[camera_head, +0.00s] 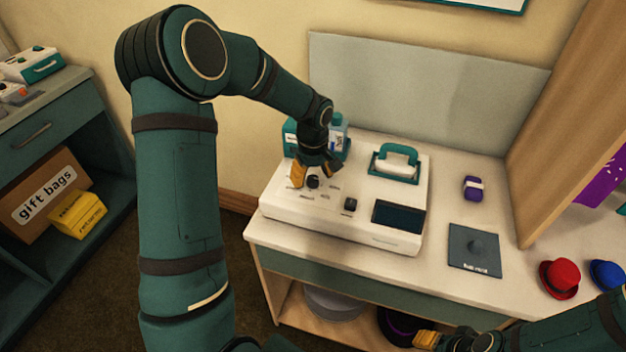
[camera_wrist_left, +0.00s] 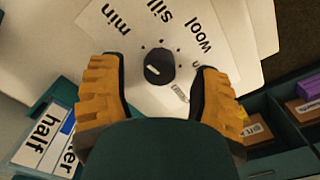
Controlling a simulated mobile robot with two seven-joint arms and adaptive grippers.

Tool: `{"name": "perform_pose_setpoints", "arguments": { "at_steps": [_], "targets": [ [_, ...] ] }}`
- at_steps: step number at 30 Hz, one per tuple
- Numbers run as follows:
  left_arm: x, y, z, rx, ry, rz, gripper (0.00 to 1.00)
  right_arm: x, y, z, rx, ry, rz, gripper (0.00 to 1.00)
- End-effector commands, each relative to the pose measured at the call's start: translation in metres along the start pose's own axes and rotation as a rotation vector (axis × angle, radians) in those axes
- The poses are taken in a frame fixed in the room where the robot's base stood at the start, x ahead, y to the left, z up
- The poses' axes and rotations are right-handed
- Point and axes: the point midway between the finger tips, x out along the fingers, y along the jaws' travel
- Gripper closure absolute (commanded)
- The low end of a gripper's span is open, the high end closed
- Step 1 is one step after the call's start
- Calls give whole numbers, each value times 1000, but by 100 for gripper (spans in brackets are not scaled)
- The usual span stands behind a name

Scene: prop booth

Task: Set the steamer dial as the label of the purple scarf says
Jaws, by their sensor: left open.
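The white steamer (camera_head: 345,225) stands on the counter with a dark screen, a teal-handled part on top and two dark knobs. The dial (camera_wrist_left: 158,67) is a black knob with a pale pointer mark; labels around it read "min", "silk" and "wool", with another partly hidden. It also shows in the head view (camera_head: 313,181). My left gripper (camera_wrist_left: 155,85) is open, its orange fingers on either side of the dial; contact is unclear. A purple rolled item with a pale band (camera_head: 472,188) lies on the counter; its writing is unreadable. A purple cloth (camera_head: 604,187) hangs at right. My right gripper (camera_head: 428,340) is partly visible.
A second knob (camera_head: 350,204) sits beside the screen. A teal box and blue bottle (camera_head: 338,130) stand behind the steamer. A grey pad (camera_head: 475,249) and red hat (camera_head: 559,278) are at right. A wooden panel (camera_head: 565,110) rises from the counter.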

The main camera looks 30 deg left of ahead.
Motion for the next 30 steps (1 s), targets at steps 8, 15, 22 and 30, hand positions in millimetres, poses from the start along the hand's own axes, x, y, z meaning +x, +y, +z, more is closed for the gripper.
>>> {"name": "perform_pose_setpoints", "arguments": {
  "at_steps": [8, 15, 22, 30],
  "targets": [
    [11, 0, 0, 0, -1, 1, 36, 2, 1, 0, 0, 2, 0, 53],
    [10, 0, 0, 0, -1, 1, 56, 2, 1, -1, 0, 2, 0, 53],
    [10, 0, 0, 0, -1, 1, 100, 2, 1, 0, 0, 2, 0, 53],
    [10, 0, 0, 35, 0, 0, 100, 1, 0, 0, 0, 1, 0, 53]
  ]
}}
